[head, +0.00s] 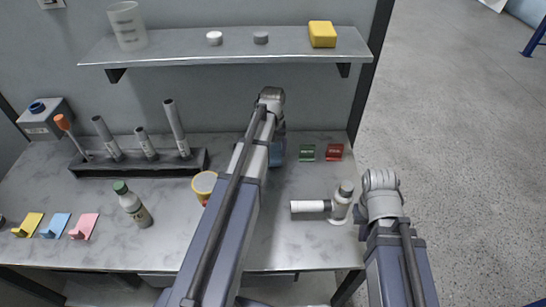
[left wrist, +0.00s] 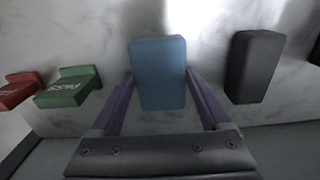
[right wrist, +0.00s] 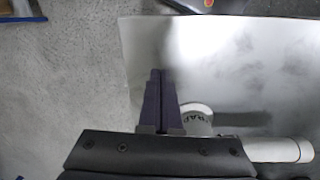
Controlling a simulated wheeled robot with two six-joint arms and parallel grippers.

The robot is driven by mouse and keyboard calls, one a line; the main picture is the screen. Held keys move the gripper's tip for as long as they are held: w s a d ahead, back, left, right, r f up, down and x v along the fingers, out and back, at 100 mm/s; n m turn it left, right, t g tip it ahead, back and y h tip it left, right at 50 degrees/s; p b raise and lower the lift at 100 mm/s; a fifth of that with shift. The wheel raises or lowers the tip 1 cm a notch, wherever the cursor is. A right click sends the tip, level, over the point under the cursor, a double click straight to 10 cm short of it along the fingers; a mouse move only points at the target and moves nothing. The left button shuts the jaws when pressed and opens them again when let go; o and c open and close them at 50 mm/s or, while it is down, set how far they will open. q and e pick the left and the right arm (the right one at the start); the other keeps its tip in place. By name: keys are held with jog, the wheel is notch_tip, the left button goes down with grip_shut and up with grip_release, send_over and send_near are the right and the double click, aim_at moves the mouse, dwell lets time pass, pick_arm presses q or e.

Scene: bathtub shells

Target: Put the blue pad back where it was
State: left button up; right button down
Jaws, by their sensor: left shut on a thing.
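The blue pad (left wrist: 160,72) stands between the two fingers of my left gripper (left wrist: 160,92), which is shut on it. In the head view a bit of the blue pad (head: 278,150) shows beside my left arm, at the back of the table left of the green block. Whether it touches the tabletop I cannot tell. A dark grey pad (left wrist: 255,66) is beside it in the left wrist view, apart from it; my arm hides that one in the head view. My right gripper (right wrist: 160,75) is shut and empty near the table's right edge.
A green block (head: 307,152) and a red block (head: 333,151) stand at the back right. A white bottle (head: 341,202) and white cylinder (head: 310,206) are near my right gripper. A tube rack (head: 135,167), green-capped bottle (head: 132,205) and yellow-rimmed cup (head: 204,184) are left. A shelf (head: 190,50) hangs above.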

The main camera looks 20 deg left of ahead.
aim_at(273, 152)
pick_arm(q)
jog(key=shift+f, duration=0.2)
pick_arm(e)
jog(key=shift+f, duration=0.25)
pick_arm(q)
jog(key=shift+f, duration=0.2)
pick_arm(e)
jog(key=shift+f, duration=0.2)
pick_arm(q)
jog(key=o, duration=1)
pick_arm(e)
jog(key=shift+r, duration=0.1)
pick_arm(q)
notch_tip(273, 152, up, 8)
jog(key=p, duration=0.7)
jog(key=shift+p, duration=0.4)
pick_arm(e)
notch_tip(273, 152, up, 8)
pick_arm(q)
jog(key=shift+f, duration=0.1)
